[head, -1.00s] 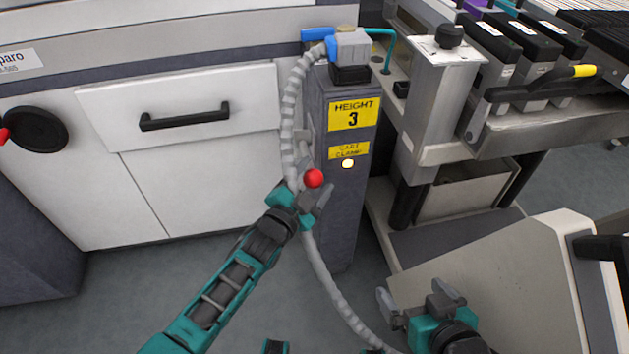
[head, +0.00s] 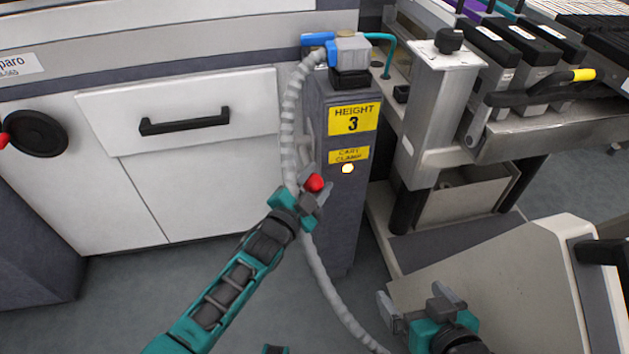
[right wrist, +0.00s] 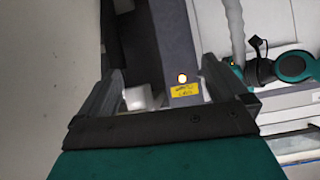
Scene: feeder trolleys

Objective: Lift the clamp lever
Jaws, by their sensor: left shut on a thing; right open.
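The clamp lever shows in the head view as a red knob (head: 314,183) at the side of a dark grey post (head: 342,220), below the yellow "CART CLAMP" label (head: 349,154). My left gripper (head: 312,190) is shut on the red knob; its fingers hide part of it and most of the lever's arm. A small lit lamp (head: 348,168) is on the post just right of the knob. My right gripper (head: 412,305) is open and empty, low and right of the post. In the right wrist view its fingers (right wrist: 180,90) stand apart, with the post beyond them.
A grey corrugated hose (head: 291,120) runs down the post's left side, behind my left gripper. A white cabinet (head: 215,180) stands left. A trolley with feeders (head: 510,50) stands right, and a beige cabinet (head: 520,280) is at lower right.

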